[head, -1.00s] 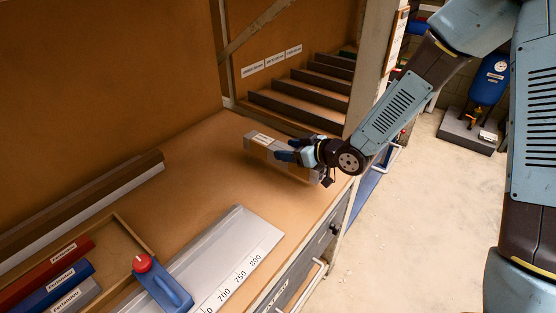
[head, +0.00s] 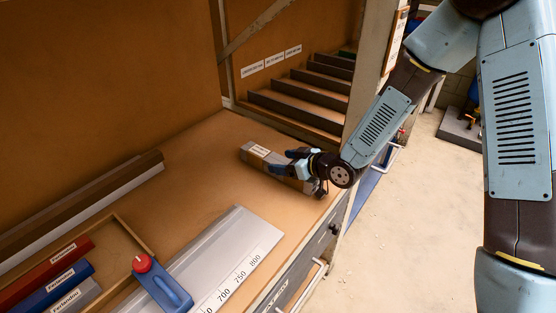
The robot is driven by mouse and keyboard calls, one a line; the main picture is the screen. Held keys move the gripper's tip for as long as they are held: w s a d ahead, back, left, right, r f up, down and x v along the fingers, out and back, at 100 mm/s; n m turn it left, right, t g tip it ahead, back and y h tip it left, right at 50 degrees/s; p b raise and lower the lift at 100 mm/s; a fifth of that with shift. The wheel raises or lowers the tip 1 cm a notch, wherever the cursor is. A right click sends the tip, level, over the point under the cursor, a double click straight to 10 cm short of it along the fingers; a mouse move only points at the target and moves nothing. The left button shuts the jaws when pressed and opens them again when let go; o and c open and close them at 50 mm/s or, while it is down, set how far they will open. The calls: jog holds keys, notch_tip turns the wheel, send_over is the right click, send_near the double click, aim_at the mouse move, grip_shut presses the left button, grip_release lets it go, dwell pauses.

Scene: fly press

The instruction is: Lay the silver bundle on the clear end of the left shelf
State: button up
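The silver bundle (head: 258,153) is a long grey bar-like pack with a pale label on its left end. It lies level, slantwise, at the right part of the left shelf's wooden top (head: 200,170). My gripper (head: 287,163) comes from the right with its dark blue fingers around the middle of the bundle and looks shut on it. The fingers and wrist hide part of the bundle. The bundle is at or very close to the board; I cannot tell whether it touches.
A grey ruler plate (head: 225,255) with a blue, red-knobbed stop (head: 160,283) lies at the front. A wooden tray (head: 120,232) holds red, blue and grey bundles at lower left. A post (head: 367,70) and stepped racks (head: 300,98) stand behind. Bare board surrounds the bundle's left end.

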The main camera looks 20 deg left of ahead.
jog(key=shift+o, duration=0.7)
notch_tip(320, 180, up, 5)
send_over(317, 179)
jog(key=shift+f, duration=0.2)
